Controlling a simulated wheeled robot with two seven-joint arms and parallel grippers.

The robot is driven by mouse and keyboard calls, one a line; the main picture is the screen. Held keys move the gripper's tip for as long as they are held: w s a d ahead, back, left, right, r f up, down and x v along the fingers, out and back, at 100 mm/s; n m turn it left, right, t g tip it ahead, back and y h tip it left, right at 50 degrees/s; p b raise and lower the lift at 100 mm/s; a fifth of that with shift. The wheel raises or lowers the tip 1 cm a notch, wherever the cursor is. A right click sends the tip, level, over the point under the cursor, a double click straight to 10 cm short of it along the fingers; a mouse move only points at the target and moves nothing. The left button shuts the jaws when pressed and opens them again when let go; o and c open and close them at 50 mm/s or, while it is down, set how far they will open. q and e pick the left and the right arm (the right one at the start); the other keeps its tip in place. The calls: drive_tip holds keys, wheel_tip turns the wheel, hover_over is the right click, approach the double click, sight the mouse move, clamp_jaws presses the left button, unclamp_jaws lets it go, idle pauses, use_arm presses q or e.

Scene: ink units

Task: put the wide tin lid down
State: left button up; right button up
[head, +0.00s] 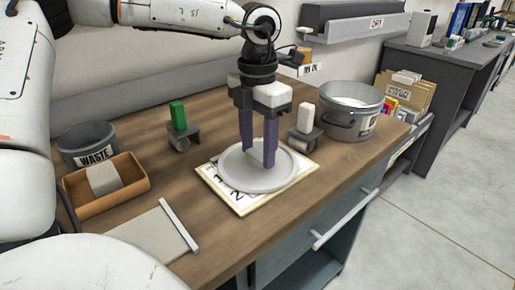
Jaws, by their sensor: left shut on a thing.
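The wide tin lid (240,180) is a round, pale grey disc with a raised rim. It is over a white board with a wooden edge and dark printed marks (243,205), at the middle of the bench. I cannot tell whether it rests on the board or hangs just above it. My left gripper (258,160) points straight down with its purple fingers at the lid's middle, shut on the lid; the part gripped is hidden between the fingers. My right gripper is not in view.
A grey pot (352,112) stands right of the board. Small holders with a green block (178,116) and a white block (306,118) flank the gripper. A waste bin (86,143), an orange tray (105,190) and a grey plate (153,235) are at left. Bare wood lies between.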

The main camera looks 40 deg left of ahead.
sight(258, 154)
use_arm(q)
drive_tip(key=shift+f+b, duration=0.3)
drive_tip(key=shift+f, duration=0.3)
drive_tip(key=o, duration=1)
drive_tip(key=shift+r, duration=0.1)
drive_tip(key=shift+o, duration=0.2)
drive_tip(key=shift+r, duration=0.1)
wheel_tip(258, 154, up, 12)
drive_tip(key=p, duration=0.1)
drive_tip(key=shift+r, duration=0.1)
